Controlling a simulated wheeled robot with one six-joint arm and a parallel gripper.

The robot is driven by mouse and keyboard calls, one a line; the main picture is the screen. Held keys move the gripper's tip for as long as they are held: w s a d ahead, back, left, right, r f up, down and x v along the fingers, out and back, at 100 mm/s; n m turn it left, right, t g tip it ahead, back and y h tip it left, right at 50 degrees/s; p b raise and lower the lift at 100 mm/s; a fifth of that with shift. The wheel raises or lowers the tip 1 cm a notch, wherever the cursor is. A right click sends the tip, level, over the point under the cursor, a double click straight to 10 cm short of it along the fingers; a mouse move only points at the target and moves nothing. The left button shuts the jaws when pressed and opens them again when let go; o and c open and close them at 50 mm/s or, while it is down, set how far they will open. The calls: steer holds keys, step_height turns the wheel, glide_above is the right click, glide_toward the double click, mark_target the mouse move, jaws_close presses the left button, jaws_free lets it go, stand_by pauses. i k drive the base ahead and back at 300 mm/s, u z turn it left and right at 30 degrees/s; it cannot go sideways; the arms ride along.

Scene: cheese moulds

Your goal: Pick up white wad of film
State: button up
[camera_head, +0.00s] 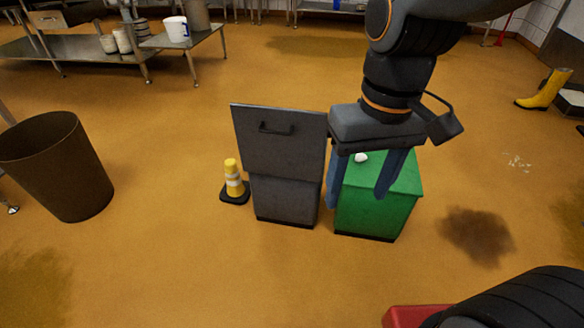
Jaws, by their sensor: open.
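The white wad of film (361,157) is a small white lump. It lies on top of a green box-shaped bin (376,212), near its back left part. My gripper (358,192) hangs over the green bin, pointing down, with its two blue fingers apart. The wad shows between the fingers in the picture and is not held. How far the fingertips are from the wad in depth I cannot tell. My gripper body hides part of the green bin's top.
A grey bin (285,203) with a raised, handled lid panel stands just left of the green bin. A yellow-white cone (233,180) stands beside it. A brown bin (62,165) is at left, a yellow boot (545,90) at right. A dark stain (477,235) marks the open floor.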

mark_target(360, 158)
steer(key=z, duration=0.05)
steer(key=k, duration=0.55)
steer(key=u, duration=0.25)
steer(key=i, duration=1.5)
steer(key=z, duration=0.05)
